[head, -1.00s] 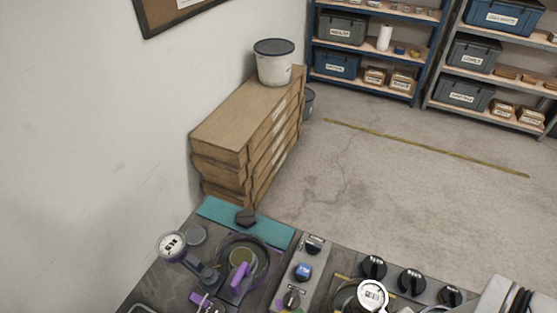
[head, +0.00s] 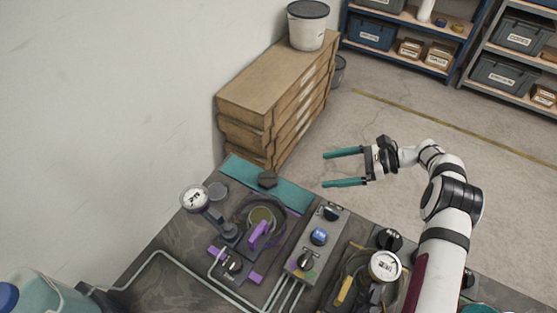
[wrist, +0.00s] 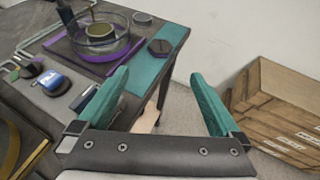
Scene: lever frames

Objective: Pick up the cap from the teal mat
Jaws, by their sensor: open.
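A dark hexagonal cap (head: 267,179) lies on the teal mat (head: 292,194) at the back edge of the workbench in the head view. The cap also shows in the wrist view (wrist: 159,47), on the mat (wrist: 160,69) ahead and slightly left of the fingers. My gripper (head: 326,169) has two teal fingers spread apart with nothing between them. It is to the right of the mat and the cap, apart from both, and the fingers point left. The wrist view also shows my gripper (wrist: 162,74), its fingers wide open.
A round clear dish (head: 262,219) on a purple base, a gauge (head: 195,198) and a grey control box (head: 318,240) with knobs stand near the mat. A stack of cardboard boxes (head: 270,95) with a bucket (head: 308,25) stands behind the bench. Open floor lies to the right.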

